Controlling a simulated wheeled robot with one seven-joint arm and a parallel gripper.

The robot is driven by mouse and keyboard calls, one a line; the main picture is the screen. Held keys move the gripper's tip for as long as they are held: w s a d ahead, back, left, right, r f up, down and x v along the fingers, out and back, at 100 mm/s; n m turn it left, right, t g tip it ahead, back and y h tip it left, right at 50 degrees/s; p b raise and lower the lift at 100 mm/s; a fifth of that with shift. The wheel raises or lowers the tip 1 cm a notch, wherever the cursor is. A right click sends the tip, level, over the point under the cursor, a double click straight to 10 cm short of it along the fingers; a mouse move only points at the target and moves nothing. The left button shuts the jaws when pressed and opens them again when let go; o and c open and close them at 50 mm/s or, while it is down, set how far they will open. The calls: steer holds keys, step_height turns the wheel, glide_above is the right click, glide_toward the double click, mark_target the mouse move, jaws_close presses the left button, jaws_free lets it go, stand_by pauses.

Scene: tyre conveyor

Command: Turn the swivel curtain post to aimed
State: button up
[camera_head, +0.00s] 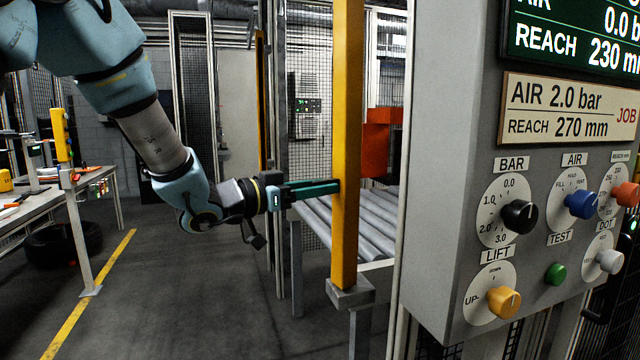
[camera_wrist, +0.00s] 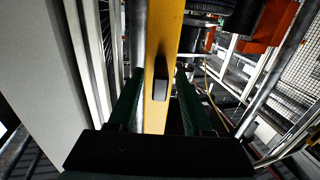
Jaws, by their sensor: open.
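The swivel curtain post (camera_head: 345,140) is a tall yellow upright on a grey square base, standing in front of the roller conveyor, left of the control box. My gripper (camera_head: 338,186) reaches it from the left, with its green fingers level at about mid-height of the post. In the wrist view, the yellow post (camera_wrist: 163,50) passes between the two open fingers of my gripper (camera_wrist: 160,85), with a dark rectangular piece on its face. Whether either finger touches the post I cannot tell. The post's far faces are hidden.
The grey control box (camera_head: 450,150) with knobs and displays stands close on the right. The roller conveyor (camera_head: 340,220) lies behind the post. A workbench (camera_head: 45,200) is at the left, with a tyre (camera_head: 62,243) below.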

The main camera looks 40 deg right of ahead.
steer(key=shift+d, duration=0.25)
jaws_close()
stand_by(1.4)
